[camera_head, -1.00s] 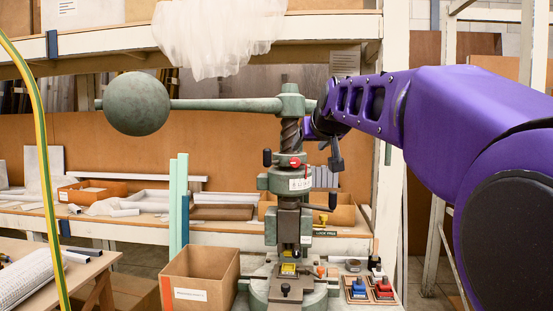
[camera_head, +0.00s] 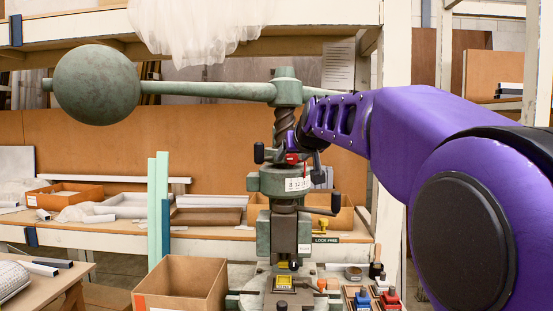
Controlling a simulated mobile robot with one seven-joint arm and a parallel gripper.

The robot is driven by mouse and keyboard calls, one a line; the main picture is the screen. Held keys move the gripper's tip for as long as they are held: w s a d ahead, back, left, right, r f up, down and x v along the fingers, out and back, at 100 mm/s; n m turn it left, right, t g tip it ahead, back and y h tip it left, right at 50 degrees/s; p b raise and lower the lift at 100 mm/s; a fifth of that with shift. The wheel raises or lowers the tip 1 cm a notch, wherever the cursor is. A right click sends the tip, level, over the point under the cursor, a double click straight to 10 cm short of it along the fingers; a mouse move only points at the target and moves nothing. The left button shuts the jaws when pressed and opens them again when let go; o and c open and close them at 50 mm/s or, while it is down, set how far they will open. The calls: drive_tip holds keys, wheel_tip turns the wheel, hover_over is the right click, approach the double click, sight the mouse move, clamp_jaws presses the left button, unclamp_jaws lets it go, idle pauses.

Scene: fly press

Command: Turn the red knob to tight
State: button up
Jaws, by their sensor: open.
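The red knob (camera_head: 291,158) is small and sits on the front of the green press head (camera_head: 266,182), just under the screw. A white scale plate with dark marks is below it, too small to read. My purple arm reaches in from the right, and its wrist ends beside the screw, just above and right of the knob. My dark gripper (camera_head: 317,168) hangs below the wrist, right of the knob. It is open and seems apart from the knob. Its fingertips are small and partly lost against the press.
A black-knobbed lever (camera_head: 258,153) is left of the red knob, and a black handle (camera_head: 335,203) is lower right. The heavy ball (camera_head: 97,85) and its bar span the upper left. A cardboard box (camera_head: 182,285) stands at lower left.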

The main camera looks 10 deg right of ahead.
drive_tip(key=shift+w+f, duration=0.1)
drive_tip(key=shift+w, duration=0.15)
drive_tip(key=shift+s, duration=0.1)
clamp_jaws()
